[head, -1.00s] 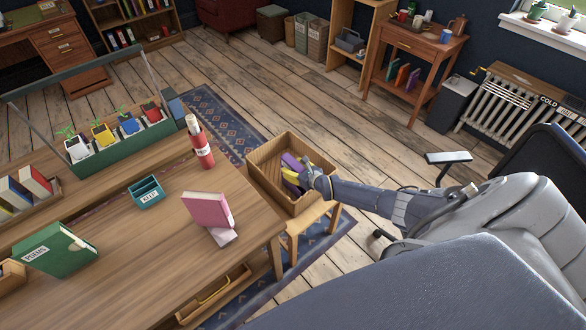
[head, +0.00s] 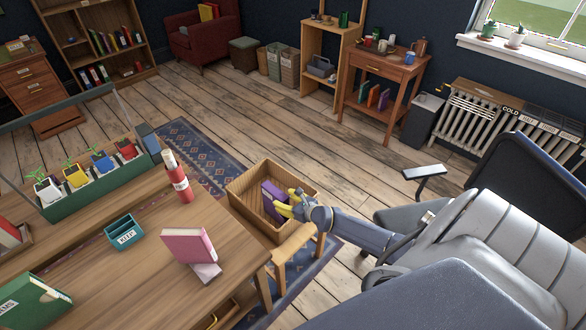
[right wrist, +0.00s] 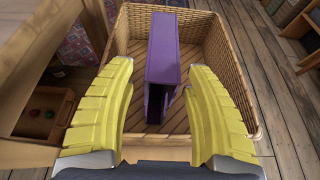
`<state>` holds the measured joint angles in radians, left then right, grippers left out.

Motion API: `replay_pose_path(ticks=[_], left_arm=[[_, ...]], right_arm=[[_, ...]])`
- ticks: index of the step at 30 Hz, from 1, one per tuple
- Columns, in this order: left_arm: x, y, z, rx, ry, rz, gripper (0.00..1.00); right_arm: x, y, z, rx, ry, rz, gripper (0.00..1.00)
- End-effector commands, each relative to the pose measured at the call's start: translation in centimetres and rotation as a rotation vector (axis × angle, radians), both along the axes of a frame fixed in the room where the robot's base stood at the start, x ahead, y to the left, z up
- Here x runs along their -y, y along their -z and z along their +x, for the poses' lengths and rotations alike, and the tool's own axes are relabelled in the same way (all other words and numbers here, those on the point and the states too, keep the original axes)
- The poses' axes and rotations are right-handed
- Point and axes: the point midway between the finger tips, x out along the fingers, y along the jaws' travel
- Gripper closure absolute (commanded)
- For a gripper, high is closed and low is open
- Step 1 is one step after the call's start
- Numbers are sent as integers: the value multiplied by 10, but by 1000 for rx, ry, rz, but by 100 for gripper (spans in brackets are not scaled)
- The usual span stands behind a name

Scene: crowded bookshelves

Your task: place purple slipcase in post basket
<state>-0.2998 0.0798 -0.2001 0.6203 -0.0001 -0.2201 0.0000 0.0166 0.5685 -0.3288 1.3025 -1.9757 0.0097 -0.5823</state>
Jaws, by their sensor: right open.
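The purple slipcase (head: 272,196) is inside the woven post basket (head: 247,216) in the head view, standing on edge. In the right wrist view the slipcase (right wrist: 164,48) stands on the slatted floor of the basket (right wrist: 253,98), with its far end near the back wall. My right gripper (head: 284,203) is at the basket's right side, over the rim. Its yellow fingers (right wrist: 160,70) are spread wide on either side of the slipcase's near end, with gaps on both sides. My left gripper is not in view.
The basket rests on a small wooden stool (head: 291,252) beside the wooden table (head: 128,275). A pink book (head: 188,246), a teal box (head: 123,232) and a red bottle (head: 179,180) stand on the table. A grey chair (head: 465,235) is at the right. The floor beyond the basket is clear.

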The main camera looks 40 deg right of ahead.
Motion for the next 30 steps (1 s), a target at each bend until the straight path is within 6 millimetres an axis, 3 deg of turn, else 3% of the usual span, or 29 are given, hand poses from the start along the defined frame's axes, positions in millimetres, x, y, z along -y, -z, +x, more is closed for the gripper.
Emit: replay_pose_path(ticks=[9,20,25,30], left_arm=[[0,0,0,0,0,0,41],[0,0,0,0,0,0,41],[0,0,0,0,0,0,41],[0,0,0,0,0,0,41]], right_arm=[[5,-13,-30,1,1,0,48],[7,-14,-42,-5,9,13,48],[4,20,-60,-64,102,180,48],[-2,87,-102,-175,327,515,48]])
